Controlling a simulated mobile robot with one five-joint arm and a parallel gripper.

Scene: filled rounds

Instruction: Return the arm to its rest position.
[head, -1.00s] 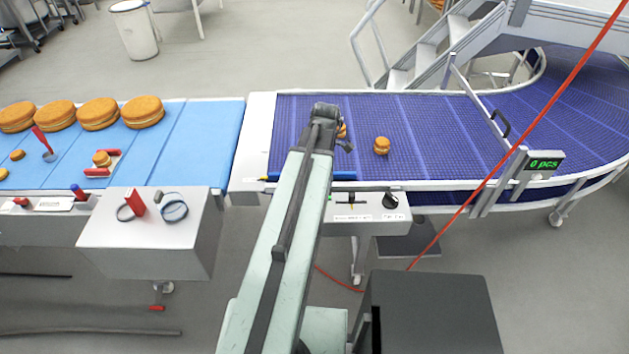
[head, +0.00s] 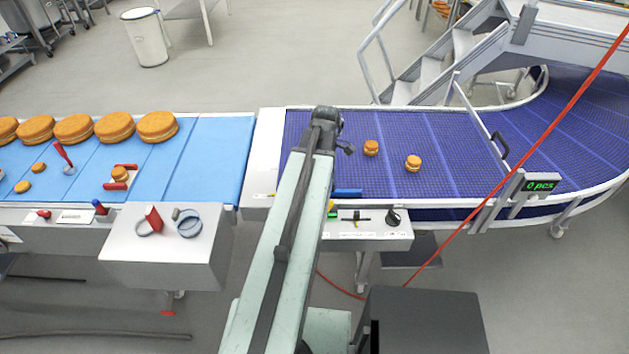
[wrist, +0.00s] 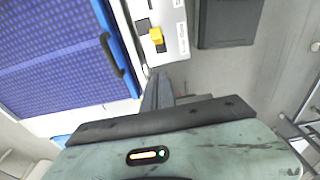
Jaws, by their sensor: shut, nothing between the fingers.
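In the wrist view my gripper (wrist: 158,82) shows two grey fingers close together, shut and empty. They stand out from a dark bar on a green housing with a small orange light.
The purple belt (head: 455,150) carries two small sandwich rounds (head: 371,148) (head: 413,163). The blue belt (head: 215,150) on the left carries several large rounds and small pieces. A red cable (head: 480,190) crosses the right side. A dark box (head: 425,320) stands in front right.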

